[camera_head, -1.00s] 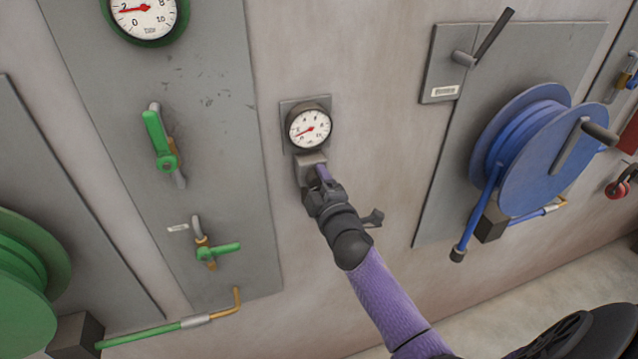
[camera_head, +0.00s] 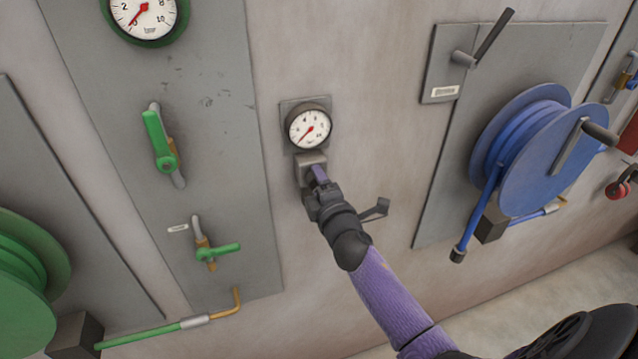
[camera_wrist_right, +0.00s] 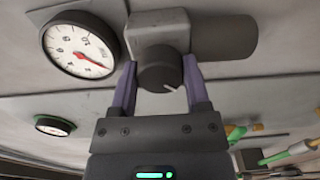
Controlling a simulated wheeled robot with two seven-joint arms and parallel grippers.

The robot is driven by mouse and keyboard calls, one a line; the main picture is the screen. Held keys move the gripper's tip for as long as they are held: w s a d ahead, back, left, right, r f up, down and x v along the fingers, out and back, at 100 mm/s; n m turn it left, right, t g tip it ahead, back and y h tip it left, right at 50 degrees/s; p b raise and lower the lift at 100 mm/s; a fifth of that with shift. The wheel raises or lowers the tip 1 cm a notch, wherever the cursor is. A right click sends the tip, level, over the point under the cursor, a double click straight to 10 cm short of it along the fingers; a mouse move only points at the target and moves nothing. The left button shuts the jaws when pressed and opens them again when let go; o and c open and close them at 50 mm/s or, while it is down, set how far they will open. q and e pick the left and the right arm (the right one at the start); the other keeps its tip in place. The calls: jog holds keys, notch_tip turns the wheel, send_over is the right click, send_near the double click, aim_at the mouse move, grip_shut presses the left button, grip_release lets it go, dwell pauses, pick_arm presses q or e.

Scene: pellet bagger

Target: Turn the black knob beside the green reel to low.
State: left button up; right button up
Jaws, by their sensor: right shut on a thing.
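The knob is mostly hidden by the gripper in the head view. The green reel (camera_head: 22,285) is at the lower left. My left gripper is not in view.
The small gauge (camera_head: 309,128) above the knob has its red needle pointing down-left. A larger green-rimmed gauge (camera_head: 144,14) is at the upper left. Green-handled valves (camera_head: 160,142) sit on the left panel. A blue reel (camera_head: 545,150) is at the right. Bare wall surrounds the knob.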

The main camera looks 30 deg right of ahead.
jog(key=o, duration=1.3)
jog(key=v, duration=1)
jog(key=shift+d+b, duration=0.1)
jog(key=shift+b, duration=0.2)
jog(key=shift+f, duration=0.15)
